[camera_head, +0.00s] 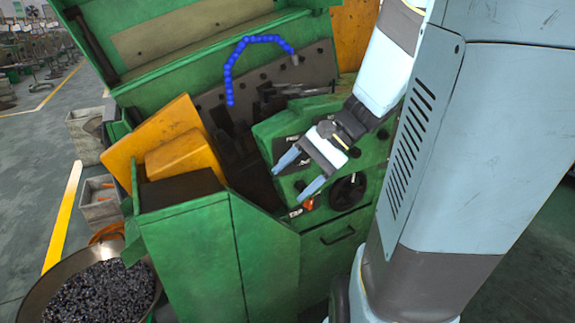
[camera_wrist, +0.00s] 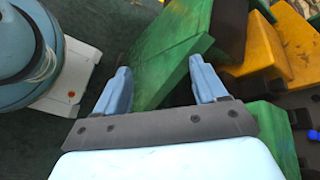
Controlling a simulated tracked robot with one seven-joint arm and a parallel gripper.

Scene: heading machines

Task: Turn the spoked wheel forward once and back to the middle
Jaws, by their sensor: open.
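The black spoked wheel (camera_head: 347,191) sits on the sloped green front panel of the machine in the head view. My gripper (camera_head: 290,186) is open and empty, its two blue fingers pointing down and left. It is to the left of the wheel in the picture, apart from it. In the wrist view my open gripper (camera_wrist: 159,66) has a green machine panel (camera_wrist: 165,65) behind the fingers. I cannot make out the wheel in the wrist view.
A small red-orange knob (camera_head: 308,203) is left of the wheel. A drawer with a handle (camera_head: 338,236) is below. A yellow guard (camera_head: 180,150) and a green cabinet (camera_head: 195,250) stand to the left. A round bin of dark parts (camera_head: 100,293) is at lower left.

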